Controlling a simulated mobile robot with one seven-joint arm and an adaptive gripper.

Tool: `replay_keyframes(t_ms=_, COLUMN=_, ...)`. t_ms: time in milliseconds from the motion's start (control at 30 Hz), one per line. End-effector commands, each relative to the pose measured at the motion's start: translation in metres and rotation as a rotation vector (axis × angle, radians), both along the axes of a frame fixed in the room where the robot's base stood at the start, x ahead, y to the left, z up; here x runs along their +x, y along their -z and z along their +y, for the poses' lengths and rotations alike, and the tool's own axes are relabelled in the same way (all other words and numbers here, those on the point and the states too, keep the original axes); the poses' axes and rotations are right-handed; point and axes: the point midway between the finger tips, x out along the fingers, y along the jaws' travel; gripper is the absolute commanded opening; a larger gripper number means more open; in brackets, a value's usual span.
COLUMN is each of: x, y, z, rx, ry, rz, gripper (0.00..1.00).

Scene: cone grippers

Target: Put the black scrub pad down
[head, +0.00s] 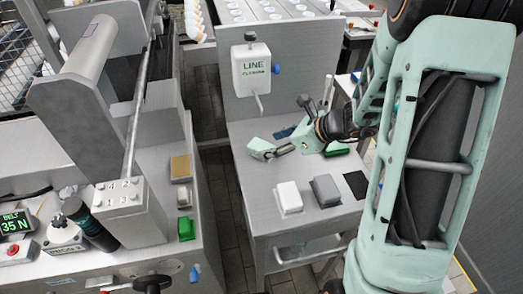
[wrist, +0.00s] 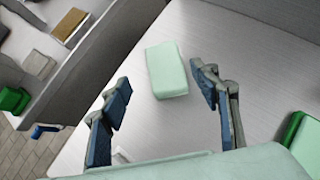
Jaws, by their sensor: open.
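A flat black square (head: 355,185), possibly the black scrub pad, lies near the right edge of the grey table (head: 245,190); I cannot tell whether it is a pad or a mat. My gripper (head: 280,141) is over the far part of the table, away from the black square. In the wrist view its jaws (wrist: 160,90) are apart with nothing between the finger pads. A pale mint block (wrist: 166,70) lies on the table just beyond the fingertips; it also shows in the head view (head: 259,146). The black square is not visible in the wrist view.
A white block (head: 288,197) and a grey block (head: 326,190) stand left of the black square. A dark green item (head: 337,150) is right of my gripper. A white dispenser (head: 251,72) hangs behind the table. A bench with pads (head: 181,167) stands left, across a gap.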

Motion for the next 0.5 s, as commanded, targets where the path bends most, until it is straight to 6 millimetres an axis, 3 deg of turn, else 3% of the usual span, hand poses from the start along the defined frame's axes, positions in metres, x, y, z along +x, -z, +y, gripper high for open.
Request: replay_keyframes(t_ms=500, x=0.029, y=0.037, z=0.031, rx=0.0, ry=-0.001, rz=0.0, gripper=0.57)
